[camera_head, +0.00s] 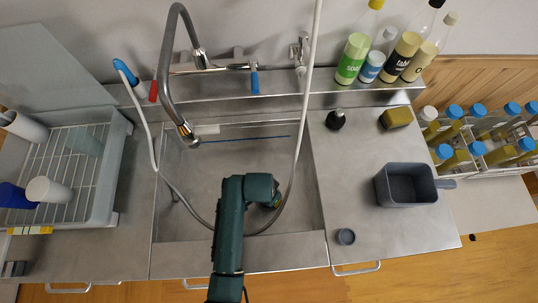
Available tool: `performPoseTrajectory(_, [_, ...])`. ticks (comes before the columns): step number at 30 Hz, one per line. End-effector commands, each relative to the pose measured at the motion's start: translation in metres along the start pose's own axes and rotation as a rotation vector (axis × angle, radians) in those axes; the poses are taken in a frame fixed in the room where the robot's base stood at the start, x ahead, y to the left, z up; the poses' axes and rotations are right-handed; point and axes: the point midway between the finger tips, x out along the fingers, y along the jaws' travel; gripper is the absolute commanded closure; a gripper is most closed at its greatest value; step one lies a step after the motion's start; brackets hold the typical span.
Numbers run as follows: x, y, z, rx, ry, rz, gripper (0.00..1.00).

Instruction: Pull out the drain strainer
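The steel sink basin (185,215) lies in the middle of the counter. My green arm reaches over it from the front edge. My gripper (272,202) points down into the right part of the basin, mostly hidden under the arm's last links. I cannot see its fingertips clearly, nor whether they are open or shut. I cannot make out the drain strainer; the basin around the gripper is largely covered by my arm.
A dish rack (85,190) stands left. Bottles (353,55) line the back ledge.

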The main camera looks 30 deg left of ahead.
Motion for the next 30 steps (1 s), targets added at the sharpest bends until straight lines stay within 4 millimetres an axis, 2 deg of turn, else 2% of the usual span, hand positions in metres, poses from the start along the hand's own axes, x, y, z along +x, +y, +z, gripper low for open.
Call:
performPoseTrajectory(5, [-0.0007, -0.0002, -0.0005, 0.000, 0.001, -0.001, 0.46])
performPoseTrajectory(6, [-0.0007, -0.0002, -0.0005, 0.000, 0.001, -0.001, 0.49])
performPoseTrajectory(14, [-0.0009, -0.0003, -0.0005, 0.000, 0.001, -0.001, 0.99])
performPoseTrajectory(20, [-0.0011, -0.0004, -0.0007, 0.000, 0.002, -0.001, 1.00])
performPoseTrajectory(21, [-0.0013, -0.0005, -0.0009, 0.000, 0.002, -0.001, 0.95])
performPoseTrajectory(22, [-0.0014, -0.0005, -0.0009, 0.000, 0.002, -0.001, 1.00])
performPoseTrajectory(30, [-0.0015, -0.0005, -0.0009, 0.000, 0.002, -0.001, 1.00])
